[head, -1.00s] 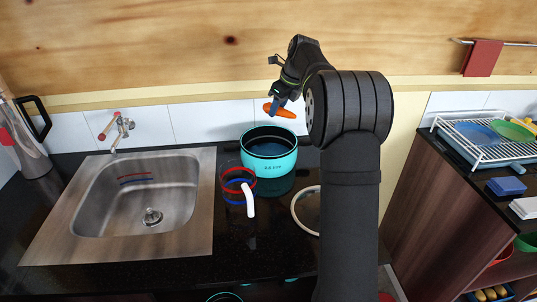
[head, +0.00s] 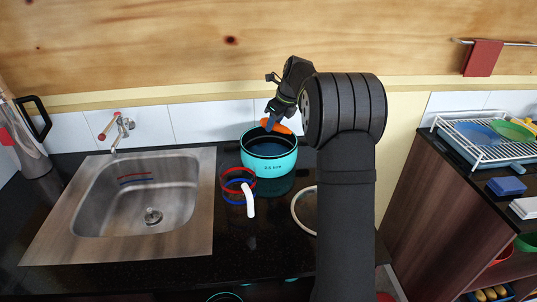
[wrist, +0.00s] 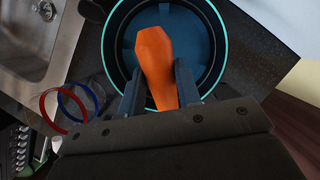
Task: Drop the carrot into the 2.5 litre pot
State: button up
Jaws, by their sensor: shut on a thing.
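The orange carrot (head: 279,126) is held in my gripper (head: 272,121) at the back of the turquoise pot (head: 268,178), around rim height or a little above it. In the wrist view the carrot (wrist: 154,62) lies between the two fingers of my gripper (wrist: 153,85), which are shut on it. The open pot (wrist: 219,32) is behind the carrot there, with its dark inside showing. The pot stands upright on the black counter and has dark lettering on its front. The exact gap between carrot and rim cannot be told.
A steel sink (head: 150,235) is at the left. A dish rack (head: 480,150) is at the far right.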

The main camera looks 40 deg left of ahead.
jog(key=o, duration=1.1)
jog(key=shift+c, duration=0.2)
jog(key=shift+r, duration=0.1)
jog(key=v, duration=1.7)
jog(key=shift+d, duration=0.15)
jog(key=x, duration=1.7)
jog(key=shift+f, duration=0.2)
jog(key=shift+a+r, duration=0.2)
jog(key=shift+r, duration=1)
